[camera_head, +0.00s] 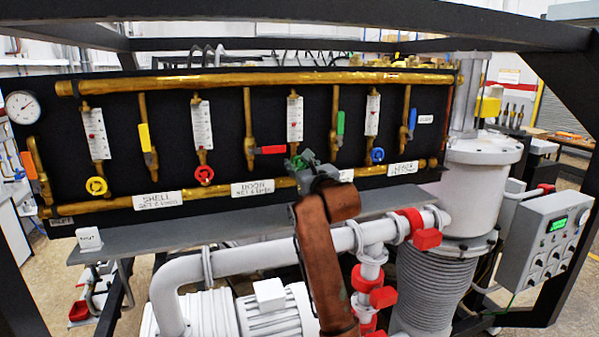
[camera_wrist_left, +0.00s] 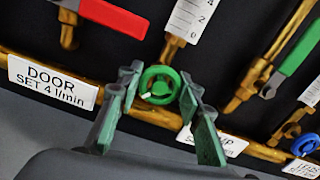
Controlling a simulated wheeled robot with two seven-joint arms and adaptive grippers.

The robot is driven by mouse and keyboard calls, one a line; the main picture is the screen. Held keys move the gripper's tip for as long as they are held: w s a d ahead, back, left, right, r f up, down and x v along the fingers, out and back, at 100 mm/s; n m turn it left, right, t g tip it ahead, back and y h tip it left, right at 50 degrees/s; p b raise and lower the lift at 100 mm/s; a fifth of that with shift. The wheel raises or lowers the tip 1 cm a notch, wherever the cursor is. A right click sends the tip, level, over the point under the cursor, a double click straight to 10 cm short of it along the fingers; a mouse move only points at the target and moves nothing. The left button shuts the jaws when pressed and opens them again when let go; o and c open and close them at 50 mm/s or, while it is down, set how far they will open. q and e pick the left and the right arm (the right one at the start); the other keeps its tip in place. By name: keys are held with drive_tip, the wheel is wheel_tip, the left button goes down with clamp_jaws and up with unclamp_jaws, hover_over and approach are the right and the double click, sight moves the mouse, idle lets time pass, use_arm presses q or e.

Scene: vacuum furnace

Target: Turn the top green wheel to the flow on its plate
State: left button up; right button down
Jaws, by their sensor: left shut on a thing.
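The green wheel (camera_wrist_left: 160,85) sits at the foot of a white scaled flow tube (camera_wrist_left: 192,17) on the black panel; a pale mark shows on its lower left. My left gripper (camera_head: 305,166) is shut on the wheel, with one green-padded finger on each side. In the head view the gripper largely hides the wheel. In the wrist view, a plate reading "DOOR SET 4 l/min" (camera_wrist_left: 53,83) is left of the wheel. Another plate (camera_wrist_left: 212,141), right of it, is partly hidden by a finger; its full text is unreadable. My right gripper is not in view.
A red-handled valve (camera_head: 271,150) and a green-handled one (camera_head: 340,123) flank the tube above. Red (camera_head: 204,174), yellow (camera_head: 96,186) and blue (camera_head: 377,155) wheels lie along the brass pipe. A grey shelf (camera_head: 220,229) and white piping (camera_head: 260,250) are below.

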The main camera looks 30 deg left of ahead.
use_arm(q)
drive_tip(key=shift+f+n+b, duration=0.1)
drive_tip(key=shift+n+b, duration=0.8)
drive_tip(key=shift+n, duration=0.1)
drive_tip(key=shift+n+b, duration=0.5)
drive_tip(key=shift+n, duration=0.1)
drive_tip(key=o, duration=1.2)
drive_tip(key=shift+s+d, duration=0.15)
drive_tip(key=v, duration=1.1)
drive_tip(key=shift+s+d, duration=0.25)
drive_tip(key=shift+d, duration=0.05)
